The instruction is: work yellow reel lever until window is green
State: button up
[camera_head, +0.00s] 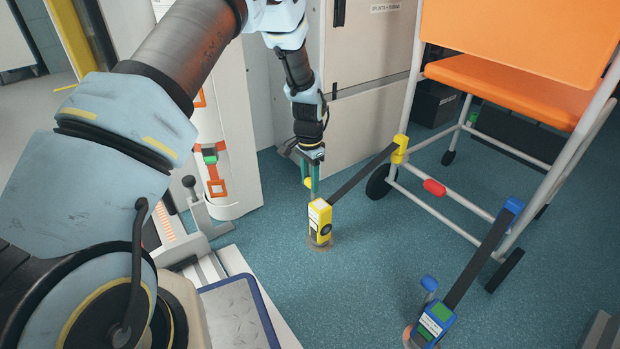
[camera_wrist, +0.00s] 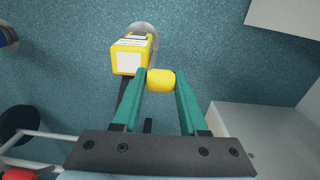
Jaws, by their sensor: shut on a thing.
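The yellow reel (camera_head: 320,222) stands on the blue floor, with a dark strap (camera_head: 362,172) running up to a yellow hook (camera_head: 400,149) on the chair frame. In the wrist view the reel (camera_wrist: 130,58) is just left of my fingers. The yellow lever knob (camera_head: 308,183) is at my fingertips; it also shows in the wrist view (camera_wrist: 160,80). My gripper (camera_head: 312,186), with its green fingers, is shut on the knob. I cannot make out a green window on the yellow reel.
An orange chair (camera_head: 530,85) on wheels stands at the right. A blue reel (camera_head: 432,325) with a green window is at the front right, strapped to the chair. Grey cabinets (camera_head: 365,120) stand close behind my gripper. Open floor lies between the reels.

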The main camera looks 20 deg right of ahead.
grip_shut()
dwell(0.8)
